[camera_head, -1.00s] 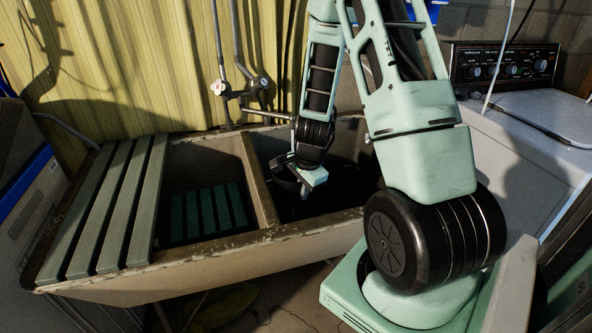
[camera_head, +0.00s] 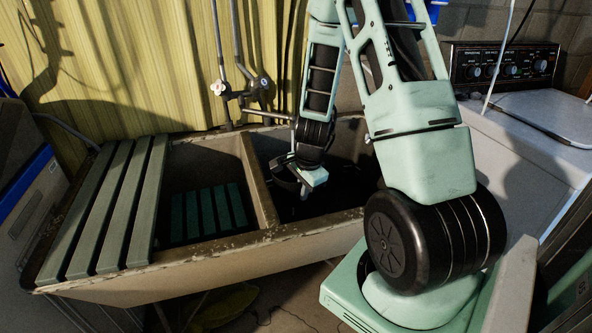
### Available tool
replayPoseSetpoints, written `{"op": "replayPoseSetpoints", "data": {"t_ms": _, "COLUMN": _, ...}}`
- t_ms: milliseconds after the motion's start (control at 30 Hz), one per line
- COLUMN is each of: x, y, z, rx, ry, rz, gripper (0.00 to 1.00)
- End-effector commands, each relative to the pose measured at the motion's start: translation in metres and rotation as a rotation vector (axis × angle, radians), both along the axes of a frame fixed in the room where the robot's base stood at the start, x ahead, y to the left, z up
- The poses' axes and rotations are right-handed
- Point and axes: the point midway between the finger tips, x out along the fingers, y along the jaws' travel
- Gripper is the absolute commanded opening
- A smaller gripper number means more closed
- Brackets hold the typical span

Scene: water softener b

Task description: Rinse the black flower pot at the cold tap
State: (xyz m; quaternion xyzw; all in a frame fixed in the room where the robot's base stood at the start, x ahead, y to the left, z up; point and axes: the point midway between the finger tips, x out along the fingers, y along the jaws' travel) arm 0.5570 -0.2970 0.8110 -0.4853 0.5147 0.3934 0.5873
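My gripper (camera_head: 304,192) hangs down inside the right basin of the double sink (camera_head: 303,232), below the rim. Its fingers are small and dark against the basin, so their opening is unclear. I cannot make out the black flower pot as a separate thing; a dark curved shape beside the gripper may be part of it or of my wrist. The taps are on the wall pipes behind the sink: a pale handle (camera_head: 218,88) at left and a darker bluish handle (camera_head: 262,83) at right. A spout (camera_head: 264,113) runs right towards my arm. No water stream is visible.
Green slats (camera_head: 118,200) cover the sink's left end, and a green slatted rack (camera_head: 208,212) lies in the left basin. A divider (camera_head: 257,180) separates the basins. A white washing machine (camera_head: 530,150) stands at right. A yellow curtain (camera_head: 130,60) hangs behind.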

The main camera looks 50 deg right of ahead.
Motion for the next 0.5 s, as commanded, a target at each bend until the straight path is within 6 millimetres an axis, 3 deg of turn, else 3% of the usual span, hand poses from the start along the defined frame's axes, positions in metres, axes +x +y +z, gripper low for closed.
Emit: {"op": "replayPoseSetpoints", "data": {"t_ms": 500, "x": -0.016, "y": 0.031, "z": 0.030, "rx": 0.000, "ry": 0.000, "rz": 0.002, "gripper": 0.00}}
